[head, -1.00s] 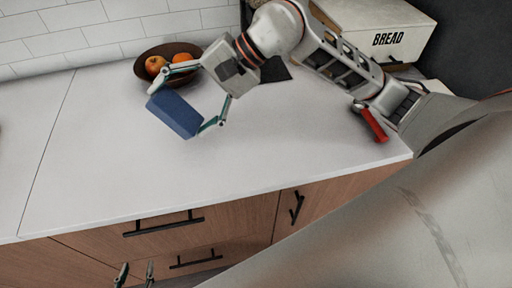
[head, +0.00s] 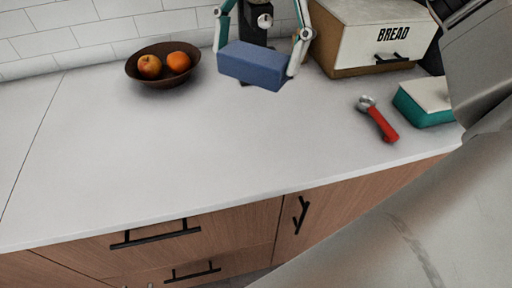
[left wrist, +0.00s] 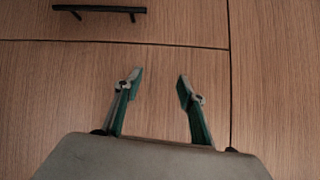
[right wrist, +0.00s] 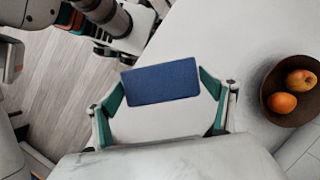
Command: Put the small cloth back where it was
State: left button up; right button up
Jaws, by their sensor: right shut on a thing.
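The small cloth shows as a thick, folded blue block (head: 250,66) in the head view. My right gripper (head: 259,58) is shut on it, a finger at each end, and holds it toward the back of the white counter. The right wrist view shows the same blue block (right wrist: 161,81) between the fingers of my right gripper (right wrist: 163,90). In the left wrist view my left gripper (left wrist: 159,83) is open and empty in front of wooden cabinet fronts.
A brown bowl (head: 163,82) with two orange fruits stands at the back left. A bread box (head: 370,35), a red-handled tool (head: 382,125) and a teal box with a white top (head: 425,108) are on the right. The counter's middle and front (head: 190,150) are clear.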

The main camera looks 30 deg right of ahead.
jog(key=shift+s+d+f, duration=0.1)
jog(key=shift+d+f, duration=0.05)
jog(key=shift+f, duration=0.15)
notch_tip(320, 180, down, 14)
jog(key=shift+f+b, duration=0.1)
jog(key=shift+b, duration=0.8)
jog(key=shift+f, duration=0.7)
notch_tip(320, 180, down, 4)
jog(key=shift+r, duration=0.2)
jog(key=o, duration=1)
jog(key=shift+c, duration=0.2)
jog(key=shift+r, duration=0.1)
